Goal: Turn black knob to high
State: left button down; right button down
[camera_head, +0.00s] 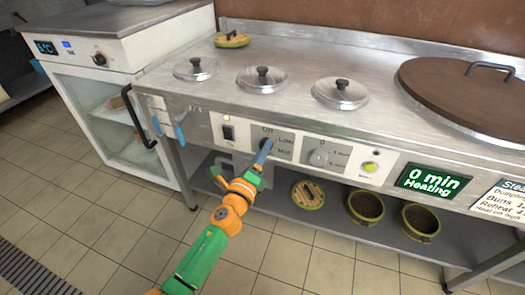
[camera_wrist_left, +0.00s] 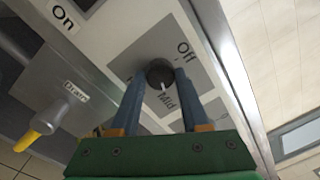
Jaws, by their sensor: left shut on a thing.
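The black knob (camera_wrist_left: 160,72) is on the grey dial plate of the stove's front panel, with the labels Off and Mid readable around it in the left wrist view. A white mark on the knob's edge lies on the side of the Mid label. In the head view the knob (camera_head: 267,142) is partly covered by my gripper. My left gripper (camera_head: 263,151) reaches up to the panel and is shut on the knob, one finger on each side, as its fingers (camera_wrist_left: 160,85) show in the wrist view. My right gripper is out of view.
A lit display (camera_head: 433,181) reads "0 min Heating". Bowls (camera_head: 365,206) stand on the lower shelf. The floor in front is clear.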

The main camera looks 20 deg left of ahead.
pick_arm(q)
jog(key=m+p, duration=0.2)
jog(key=m, duration=0.5)
jog(key=m+p, duration=0.2)
jog(key=m, duration=0.5)
jog(key=shift+g+h, duration=0.3)
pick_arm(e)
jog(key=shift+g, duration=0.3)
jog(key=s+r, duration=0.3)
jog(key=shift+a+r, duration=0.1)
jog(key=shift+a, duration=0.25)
pick_arm(q)
jog(key=shift+m, duration=0.3)
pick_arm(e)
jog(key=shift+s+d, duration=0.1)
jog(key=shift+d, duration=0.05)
pick_arm(q)
jog(key=shift+c, duration=2)
grip_release()
